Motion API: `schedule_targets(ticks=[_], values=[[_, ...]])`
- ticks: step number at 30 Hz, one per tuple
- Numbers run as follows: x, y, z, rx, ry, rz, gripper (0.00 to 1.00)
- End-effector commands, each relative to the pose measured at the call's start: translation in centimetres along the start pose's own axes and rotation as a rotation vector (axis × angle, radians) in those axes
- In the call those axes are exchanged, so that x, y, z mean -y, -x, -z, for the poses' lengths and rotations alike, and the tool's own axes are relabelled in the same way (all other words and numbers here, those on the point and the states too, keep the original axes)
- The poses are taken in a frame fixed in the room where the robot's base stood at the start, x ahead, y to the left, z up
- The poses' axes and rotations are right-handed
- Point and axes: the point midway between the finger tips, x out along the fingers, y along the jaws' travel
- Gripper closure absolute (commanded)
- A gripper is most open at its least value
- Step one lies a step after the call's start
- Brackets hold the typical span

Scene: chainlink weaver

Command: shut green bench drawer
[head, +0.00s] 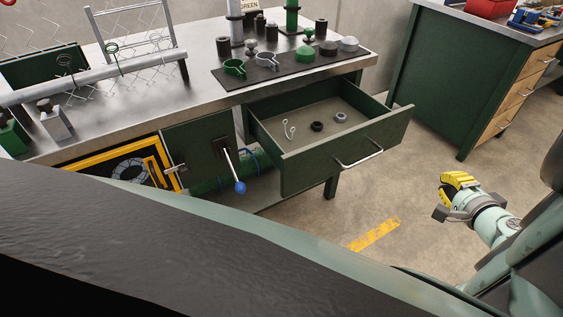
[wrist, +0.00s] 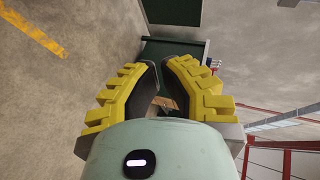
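The green bench drawer (head: 345,140) is pulled out from the right end of the metal-topped workbench (head: 205,95) in the head view. Its green front carries a silver bar handle (head: 358,161). A white hook (head: 289,129), a black ring (head: 317,127) and a grey ring (head: 340,117) lie inside it. My gripper (head: 456,181) is to the right of the drawer front and apart from it, over the floor. In the wrist view its yellow fingers (wrist: 160,88) are spread with a gap between them and nothing held.
A black mat (head: 285,63) with clamps and caps lies on the bench top. A blue-knobbed lever (head: 239,186) sticks out left of the drawer. A second green cabinet (head: 435,85) stands at the back right. Bare floor lies between it and the drawer.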

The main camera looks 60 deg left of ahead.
Motion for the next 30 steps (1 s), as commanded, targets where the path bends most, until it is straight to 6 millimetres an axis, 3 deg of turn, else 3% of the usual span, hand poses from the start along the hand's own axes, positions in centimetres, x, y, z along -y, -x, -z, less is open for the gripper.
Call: schedule_targets(ticks=[1, 6, 9, 17, 30], values=[[-2.4, -1.2, -1.6, 0.071, -0.004, 0.03, 1.0], [-3.6, -1.9, -6.0, 0.291, 0.0, 0.113, 1.0], [-3.9, -1.8, -7.6, 0.376, 0.007, 0.143, 1.0], [-3.5, -2.1, -9.3, 0.445, 0.014, 0.166, 1.0], [-2.1, -9.6, -12.9, 0.449, 0.017, 0.165, 1.0]])
